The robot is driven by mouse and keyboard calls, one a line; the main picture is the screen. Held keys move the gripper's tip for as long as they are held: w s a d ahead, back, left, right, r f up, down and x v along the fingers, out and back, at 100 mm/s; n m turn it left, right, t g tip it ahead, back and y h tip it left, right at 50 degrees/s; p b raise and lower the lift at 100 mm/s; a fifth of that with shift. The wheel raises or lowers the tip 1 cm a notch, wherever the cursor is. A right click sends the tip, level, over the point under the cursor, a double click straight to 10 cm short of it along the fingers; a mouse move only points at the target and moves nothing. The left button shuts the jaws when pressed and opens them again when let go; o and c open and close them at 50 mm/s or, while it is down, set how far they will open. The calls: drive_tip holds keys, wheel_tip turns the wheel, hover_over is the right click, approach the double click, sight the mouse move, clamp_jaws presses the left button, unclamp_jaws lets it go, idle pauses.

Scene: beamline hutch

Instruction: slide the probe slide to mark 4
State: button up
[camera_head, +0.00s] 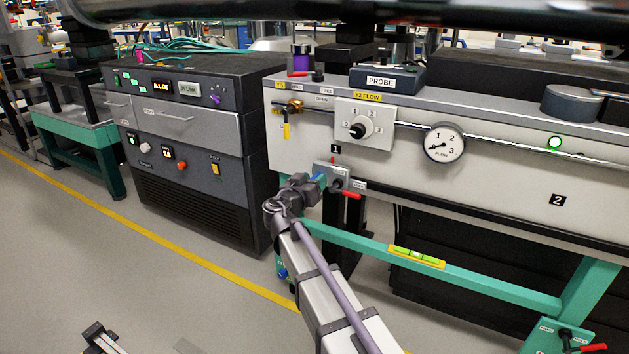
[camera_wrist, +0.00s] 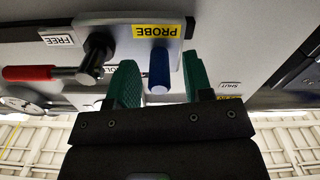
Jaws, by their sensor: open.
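The probe slide (camera_head: 331,173) is a grey plate on the front of the long bench, just below mark 1 (camera_head: 335,149). In the wrist view its plate (camera_wrist: 197,18) appears upside down with a yellow PROBE label (camera_wrist: 155,31). A blue peg (camera_wrist: 159,70) sticks out from it. My gripper (camera_wrist: 158,80) is open, with one green finger on each side of the peg; I cannot tell whether either touches it. In the head view my gripper (camera_head: 318,184) is at the slide. A red-handled lever (camera_wrist: 30,73) on a dark pivot points toward the FREE label (camera_wrist: 57,40). Mark 4 is not visible.
Mark 2 (camera_head: 558,200) is farther right along the bench front (camera_head: 490,185). Above are a flow dial (camera_head: 358,129), a gauge (camera_head: 444,142) and a metal pipe. A green beam (camera_head: 375,246) with a level crosses below. A dark cabinet (camera_head: 200,150) stands left.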

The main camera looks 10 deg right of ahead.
drive_tip(key=shift+w+d, duration=0.35)
clamp_jaws()
idle(0.3)
